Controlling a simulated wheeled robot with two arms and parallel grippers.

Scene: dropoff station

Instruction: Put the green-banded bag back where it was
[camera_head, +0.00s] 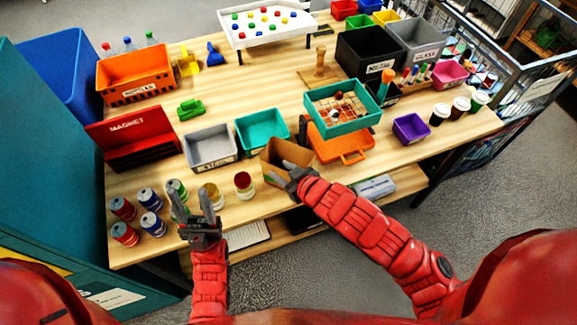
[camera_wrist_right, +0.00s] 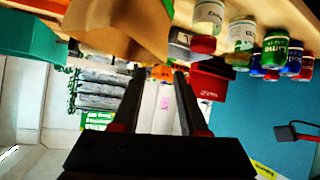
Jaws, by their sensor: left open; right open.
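A brown paper bag (camera_head: 287,156) stands near the table's front edge, just behind my right gripper (camera_head: 279,177). It is open at the top. In the right wrist view the brown bag (camera_wrist_right: 118,28) fills the upper left, outside the two fingers. My left gripper (camera_head: 194,203) is open and empty over the front edge, in front of the cans.
A grey bin (camera_head: 211,147), a teal bin (camera_head: 263,128) and an orange case (camera_head: 344,145) surround the bag. Bare wood shows at mid-table (camera_head: 255,80).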

